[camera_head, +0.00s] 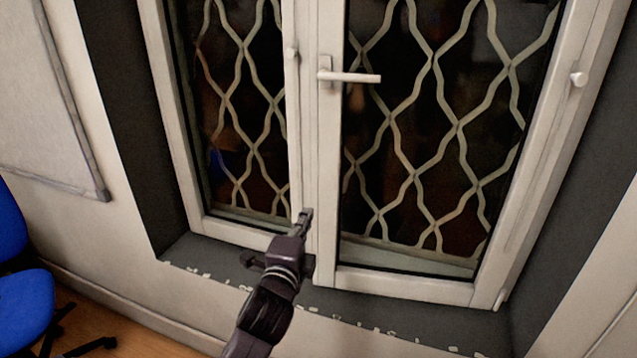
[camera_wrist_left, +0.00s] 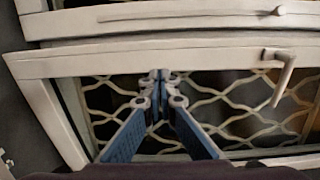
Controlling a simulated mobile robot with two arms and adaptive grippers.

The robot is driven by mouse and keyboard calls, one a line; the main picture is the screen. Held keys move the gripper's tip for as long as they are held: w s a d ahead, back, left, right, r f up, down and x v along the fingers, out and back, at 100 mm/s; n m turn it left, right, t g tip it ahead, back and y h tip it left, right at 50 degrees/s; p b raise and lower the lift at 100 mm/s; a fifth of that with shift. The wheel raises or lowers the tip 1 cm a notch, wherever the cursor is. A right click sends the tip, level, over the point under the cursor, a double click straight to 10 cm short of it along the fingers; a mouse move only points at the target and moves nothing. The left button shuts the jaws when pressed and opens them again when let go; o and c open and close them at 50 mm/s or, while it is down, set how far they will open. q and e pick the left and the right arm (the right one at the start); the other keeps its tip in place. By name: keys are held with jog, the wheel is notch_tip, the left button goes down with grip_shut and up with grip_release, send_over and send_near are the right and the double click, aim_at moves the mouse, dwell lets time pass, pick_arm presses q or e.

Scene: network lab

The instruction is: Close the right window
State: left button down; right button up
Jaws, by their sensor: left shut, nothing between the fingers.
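The right window (camera_head: 400,287) is a white-framed sash with dark glass and a wavy grille behind it. Its white handle (camera_head: 350,77) lies horizontal, pointing right. The handle also shows in the left wrist view (camera_wrist_left: 284,80), at the right. I cannot tell for certain whether this sash sits flush in its frame. My left gripper (camera_head: 306,214) is shut and empty, in front of the lower part of the middle posts, left of the right window's glass. In the left wrist view its fingertips (camera_wrist_left: 160,76) overlap the white sash bar; contact is unclear. My right gripper is not in view.
The left window (camera_head: 176,120) stands beside it with a similar grille. A dark sill (camera_head: 210,258) runs below, with pale chipped edging. A whiteboard (camera_head: 50,100) hangs at the left. A blue chair (camera_head: 22,300) stands at the lower left on wooden floor.

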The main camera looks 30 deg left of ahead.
pick_arm(q)
jog(key=p, duration=0.3)
send_near(321, 179)
jog(key=x, duration=0.5)
jog(key=shift+w+a+r, duration=0.1)
jog(key=shift+w+r, duration=0.05)
jog(key=shift+w, duration=0.05)
jog(key=shift+w+a, duration=0.25)
jog(key=shift+w, duration=0.45)
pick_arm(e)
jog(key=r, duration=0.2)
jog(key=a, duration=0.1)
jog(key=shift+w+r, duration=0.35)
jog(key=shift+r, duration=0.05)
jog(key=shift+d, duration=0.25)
